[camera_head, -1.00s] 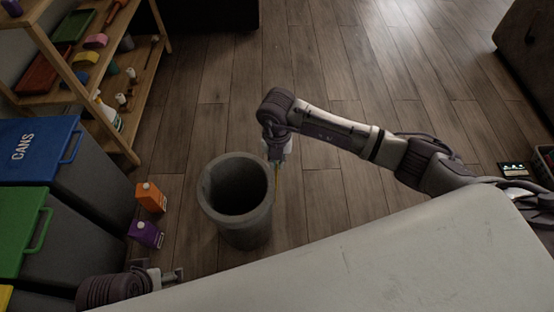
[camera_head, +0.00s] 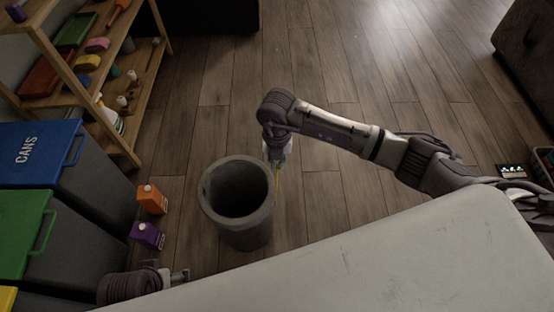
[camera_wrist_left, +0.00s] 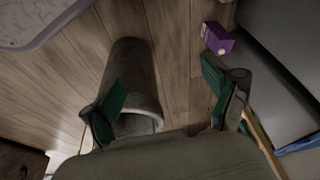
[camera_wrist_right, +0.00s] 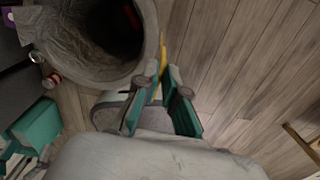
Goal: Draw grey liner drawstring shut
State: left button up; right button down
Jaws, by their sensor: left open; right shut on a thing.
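The grey round bin (camera_head: 245,234) stands upright on the floor, its dark mouth facing up. The wrinkled grey liner (camera_wrist_right: 75,42) lines its rim in the right wrist view. A thin yellow-orange drawstring (camera_wrist_right: 163,50) shows at the rim and runs to my right gripper (camera_wrist_right: 160,82). That gripper is shut on it, just outside the bin's right side in the head view (camera_head: 277,162). My left gripper (camera_head: 181,276) is low in the head view, left of and nearer than the bin. In its wrist view its jaws (camera_wrist_left: 168,100) are open and empty, with the bin beyond.
Orange (camera_head: 151,199) and purple (camera_head: 147,235) cartons stand left of the bin. Blue-lidded (camera_head: 40,150) and green-lidded (camera_head: 22,235) containers line the left edge. A wooden shelf (camera_head: 118,145) stands at upper left. Floor right of the bin is clear.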

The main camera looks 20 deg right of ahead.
aim_at(277, 164)
jog(key=shift+r+p, duration=0.8)
jog(key=shift+r, duration=0.15)
jog(key=shift+r+p, duration=0.6)
jog(key=shift+r, duration=0.1)
pick_arm(q)
notch_tip(277, 164, down, 10)
jog(key=shift+s+r+g, duration=0.15)
jog(key=shift+s+g, duration=0.15)
jog(key=shift+s, duration=0.1)
pick_arm(e)
jog(key=c, duration=1.2)
grip_release()
